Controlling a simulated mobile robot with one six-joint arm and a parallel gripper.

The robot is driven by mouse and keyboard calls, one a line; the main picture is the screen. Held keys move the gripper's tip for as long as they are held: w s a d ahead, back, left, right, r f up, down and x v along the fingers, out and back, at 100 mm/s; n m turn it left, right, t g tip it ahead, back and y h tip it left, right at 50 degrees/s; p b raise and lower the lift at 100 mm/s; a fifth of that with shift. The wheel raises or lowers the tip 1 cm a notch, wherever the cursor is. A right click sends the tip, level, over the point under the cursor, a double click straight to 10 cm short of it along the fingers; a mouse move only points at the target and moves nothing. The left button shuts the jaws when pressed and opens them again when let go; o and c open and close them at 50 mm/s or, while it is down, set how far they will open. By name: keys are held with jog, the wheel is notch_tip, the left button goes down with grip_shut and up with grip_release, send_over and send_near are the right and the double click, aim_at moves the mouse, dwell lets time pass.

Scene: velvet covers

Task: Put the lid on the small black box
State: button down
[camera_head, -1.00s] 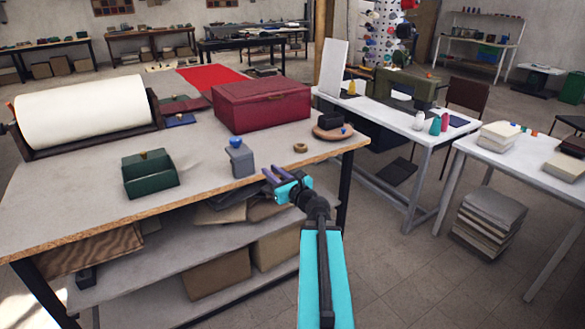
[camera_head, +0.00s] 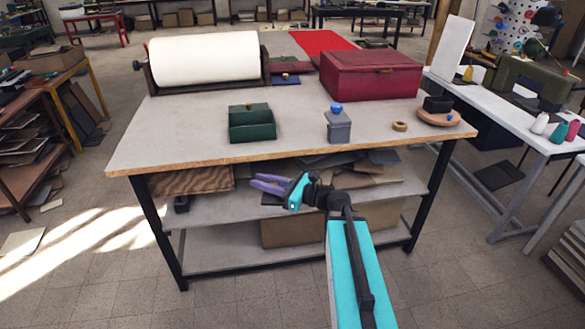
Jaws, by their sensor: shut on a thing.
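The small black box (camera_head: 437,104) stands on a round wooden board (camera_head: 452,121) at the right end of the workbench. My gripper (camera_head: 268,184), with purple fingers, is low in front of the bench's front edge, to the left of and well below the black box. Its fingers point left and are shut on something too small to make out. I cannot tell whether that is the lid. No separate lid for the black box can be made out on the bench.
The workbench (camera_head: 185,126) holds a green box (camera_head: 252,124), a grey block with a blue knob (camera_head: 339,128), a wooden ring (camera_head: 399,127), a large red box (camera_head: 370,76) and a white roll (camera_head: 205,58). A lower shelf holds boards and boxes. Floor lies open in front.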

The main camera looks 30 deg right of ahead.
jog(key=s+a+f+n+g+y, duration=0.1)
jog(key=s+a+n+g+y, duration=0.1)
jog(key=a, duration=0.6)
jog(key=shift+s+a+n+g+y, duration=0.3)
jog(key=shift+s+n+g+y, duration=0.1)
jog(key=shift+s+g+y, duration=0.15)
jog(key=shift+w, duration=0.1)
jog(key=shift+a, duration=0.1)
